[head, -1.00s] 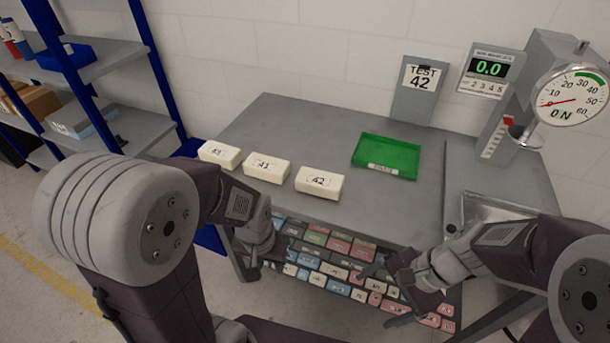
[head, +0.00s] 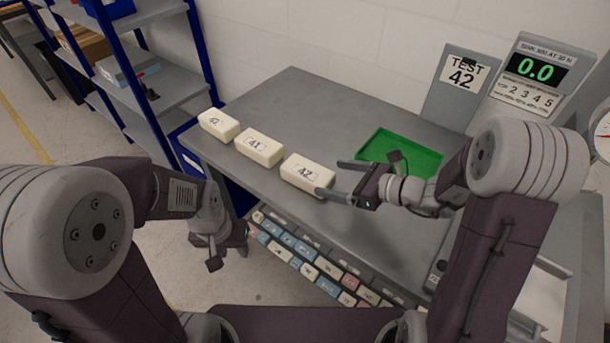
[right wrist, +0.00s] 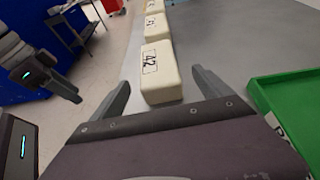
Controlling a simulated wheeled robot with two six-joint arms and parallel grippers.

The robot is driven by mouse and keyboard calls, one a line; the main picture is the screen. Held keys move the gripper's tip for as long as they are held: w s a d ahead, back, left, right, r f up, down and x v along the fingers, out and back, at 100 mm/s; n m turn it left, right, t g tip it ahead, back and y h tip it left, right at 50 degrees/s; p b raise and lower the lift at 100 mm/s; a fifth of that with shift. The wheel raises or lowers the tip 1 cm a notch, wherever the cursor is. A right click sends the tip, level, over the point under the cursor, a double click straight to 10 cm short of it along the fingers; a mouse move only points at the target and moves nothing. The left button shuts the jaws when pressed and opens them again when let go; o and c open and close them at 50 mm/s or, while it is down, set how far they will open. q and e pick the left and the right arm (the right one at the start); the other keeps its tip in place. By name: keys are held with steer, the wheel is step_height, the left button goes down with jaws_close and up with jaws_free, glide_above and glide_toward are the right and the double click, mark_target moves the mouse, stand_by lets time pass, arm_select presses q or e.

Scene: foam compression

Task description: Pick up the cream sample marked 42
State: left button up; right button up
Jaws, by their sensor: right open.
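The cream sample marked 42 (head: 307,173) is a block lying on the grey table, the rightmost of three in a row. My right gripper (head: 331,178) is open at its right end, fingers pointing at it. In the right wrist view the sample (right wrist: 160,72) appears between the two open fingers, with a gap on each side; the near finger seems close to its front corner in the head view. My left gripper (head: 228,245) hangs at the table's front left, away from the samples; its jaw opening is unclear.
Two similar cream blocks, one marked 41 (head: 258,147) and one with an unclear number (head: 218,124), lie to the left. A green tray (head: 376,145) is behind my right gripper. A sign reads TEST 42 (head: 463,74). The table (head: 290,100) behind the blocks is clear.

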mark_target(309, 169)
steer(key=x, duration=0.3)
steer(key=shift+w+a+f, duration=0.1)
steer(key=shift+w, duration=0.1)
steer(key=x, duration=0.5)
steer(key=shift+a, duration=0.45)
steer(key=shift+d, duration=0.1)
steer(key=shift+c, duration=1.2)
steer(key=c, duration=1.2)
steer(key=shift+o, duration=0.2)
steer(key=shift+r, duration=0.8)
step_height(309, 169, up, 3)
steer(key=shift+p, duration=0.45)
steer(key=s+d+r+p, duration=0.1)
steer(key=s+d+r, duration=0.5)
steer(key=s, duration=0.3)
steer(key=shift+s+d+r, duration=0.25)
steer(key=shift+d+r, duration=0.15)
